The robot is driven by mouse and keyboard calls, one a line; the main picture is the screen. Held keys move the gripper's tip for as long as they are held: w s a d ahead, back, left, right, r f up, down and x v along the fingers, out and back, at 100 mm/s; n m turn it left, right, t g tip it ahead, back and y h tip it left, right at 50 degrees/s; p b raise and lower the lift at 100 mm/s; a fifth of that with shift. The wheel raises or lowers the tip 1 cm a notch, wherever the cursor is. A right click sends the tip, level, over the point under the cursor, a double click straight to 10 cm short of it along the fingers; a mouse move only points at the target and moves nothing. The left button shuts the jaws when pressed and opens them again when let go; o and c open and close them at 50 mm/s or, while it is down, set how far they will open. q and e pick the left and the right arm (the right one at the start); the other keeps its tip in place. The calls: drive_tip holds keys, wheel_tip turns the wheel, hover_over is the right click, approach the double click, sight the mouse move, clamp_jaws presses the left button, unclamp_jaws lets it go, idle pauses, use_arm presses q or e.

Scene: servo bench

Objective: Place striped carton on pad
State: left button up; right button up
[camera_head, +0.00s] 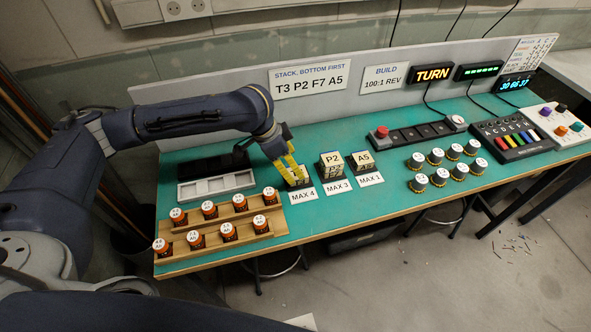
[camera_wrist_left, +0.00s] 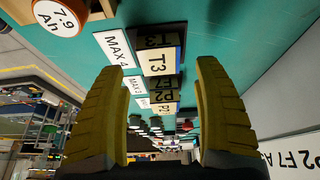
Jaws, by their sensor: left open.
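No carton with clear stripes can be made out. Small cream block-like cartons with printed codes stand in groups behind white cards: one marked T3 (camera_wrist_left: 160,62) at the MAX 4 card, a P2 group (camera_head: 332,159) at MAX 3 and an A5 group (camera_head: 363,159) at MAX 1. Dark bases show under them; which surface is the pad I cannot tell. My left gripper (camera_head: 290,171) is open, its yellow fingers over the MAX 4 group, partly hiding it. In the left wrist view the T3 carton shows between the fingers, beyond their tips, apparently untouched. My right gripper is out of view.
A wooden rack (camera_head: 222,228) with several orange cylinders stands at the front left. A light grey tray (camera_head: 217,187) lies behind it. A grey panel bounds the back.

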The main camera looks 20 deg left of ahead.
use_arm(q)
drive_tip(key=v, duration=0.7)
